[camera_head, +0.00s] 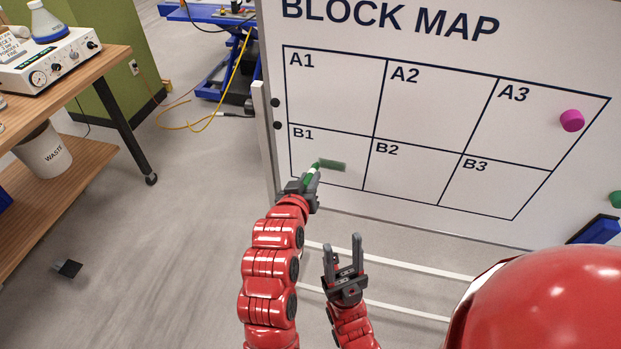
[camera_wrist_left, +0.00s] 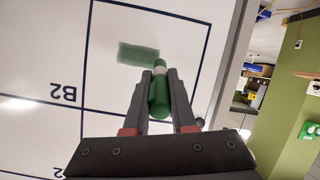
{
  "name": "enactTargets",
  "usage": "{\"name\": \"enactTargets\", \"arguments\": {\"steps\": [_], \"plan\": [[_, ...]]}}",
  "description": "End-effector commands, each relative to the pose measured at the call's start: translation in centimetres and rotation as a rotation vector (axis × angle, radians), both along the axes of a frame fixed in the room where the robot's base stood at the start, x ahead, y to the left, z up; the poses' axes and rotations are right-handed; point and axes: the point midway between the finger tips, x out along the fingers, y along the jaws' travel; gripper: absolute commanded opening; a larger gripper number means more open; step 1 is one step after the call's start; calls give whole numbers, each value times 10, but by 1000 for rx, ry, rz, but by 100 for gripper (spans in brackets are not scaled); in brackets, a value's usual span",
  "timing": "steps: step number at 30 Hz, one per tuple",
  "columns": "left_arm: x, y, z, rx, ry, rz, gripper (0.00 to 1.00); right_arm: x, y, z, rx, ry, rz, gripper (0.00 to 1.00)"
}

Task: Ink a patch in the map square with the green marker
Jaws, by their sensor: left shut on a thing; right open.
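The whiteboard (camera_head: 420,130) carries a "BLOCK MAP" grid with squares A1 to B3. My left gripper (camera_head: 308,182) is shut on the green marker (camera_head: 312,174), at square B1 (camera_head: 301,146). In the left wrist view the marker (camera_wrist_left: 160,98) sits between the two fingers, its far end toward the board. A green ink patch (camera_head: 332,165) lies inside B1; it also shows in the left wrist view (camera_wrist_left: 138,53) just beyond the marker. I cannot tell whether the tip touches the board. My right gripper (camera_head: 343,258) is open and empty, below the board.
A pink magnet (camera_head: 572,120) is in A3. A green round piece (camera_head: 616,199) and a blue eraser-like block (camera_head: 597,230) are at the board's right. A wooden bench (camera_head: 85,80) stands at left with a waste bin (camera_head: 44,150). The floor between is mostly clear.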

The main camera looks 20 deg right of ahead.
Motion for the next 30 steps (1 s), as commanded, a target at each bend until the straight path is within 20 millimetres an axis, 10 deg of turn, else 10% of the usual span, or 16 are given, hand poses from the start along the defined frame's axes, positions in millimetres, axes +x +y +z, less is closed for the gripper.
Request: {"name": "enactTargets", "arguments": {"steps": [30], "plan": [[-53, 36, 0, 0, 1, 0, 0, 0, 0, 13, 0, 0, 0, 50]]}}
